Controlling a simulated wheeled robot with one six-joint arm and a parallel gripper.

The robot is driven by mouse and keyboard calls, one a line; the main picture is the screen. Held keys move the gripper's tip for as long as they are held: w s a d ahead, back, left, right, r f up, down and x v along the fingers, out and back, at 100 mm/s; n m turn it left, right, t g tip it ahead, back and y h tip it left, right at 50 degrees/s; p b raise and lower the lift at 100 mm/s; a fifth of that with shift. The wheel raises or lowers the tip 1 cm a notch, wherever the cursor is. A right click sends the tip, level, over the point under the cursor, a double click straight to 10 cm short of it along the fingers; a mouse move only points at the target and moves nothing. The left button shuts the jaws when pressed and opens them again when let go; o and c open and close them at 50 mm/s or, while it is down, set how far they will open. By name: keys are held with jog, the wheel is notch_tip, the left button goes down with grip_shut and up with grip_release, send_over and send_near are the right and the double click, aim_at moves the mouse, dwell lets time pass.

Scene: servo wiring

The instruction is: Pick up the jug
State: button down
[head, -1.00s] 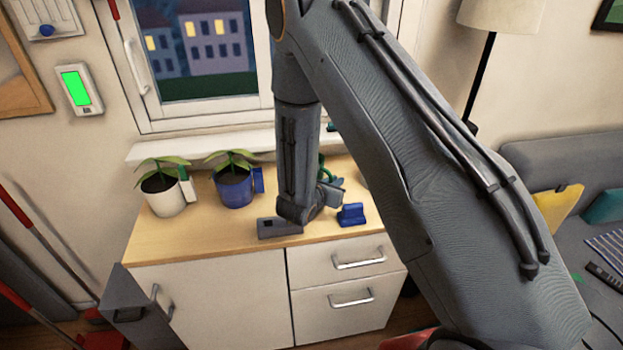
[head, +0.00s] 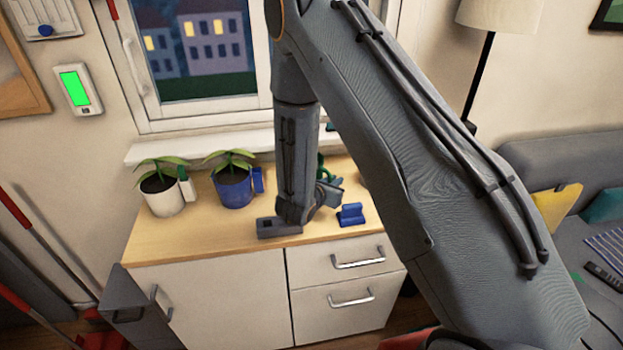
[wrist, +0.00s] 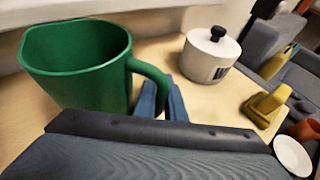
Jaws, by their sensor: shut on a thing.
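The green jug (wrist: 80,72) stands upright on the left of the wrist view, its handle toward my gripper. My gripper (wrist: 163,100) has its blue fingers at the handle and is shut on it. The fingers are partly hidden behind the handle and the wrist. In the head view my arm covers most of the jug; only a small green part (head: 321,163) shows beside the forearm. I cannot tell whether the jug's base touches the wooden top.
A white lidded pot (wrist: 210,57) stands right of the jug. A yellow object (wrist: 265,106) and a white dish (wrist: 292,156) are farther right. On the cabinet (head: 165,240) are a white planter (head: 165,197), a blue planter (head: 233,187) and a blue object (head: 351,214). The window wall is behind.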

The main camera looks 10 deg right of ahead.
jog(key=shift+r, duration=0.2)
notch_tip(320, 180, up, 10)
jog(key=b, duration=0.2)
jog(key=shift+f+b, duration=0.25)
jog(key=shift+b, duration=0.15)
dwell(0.5)
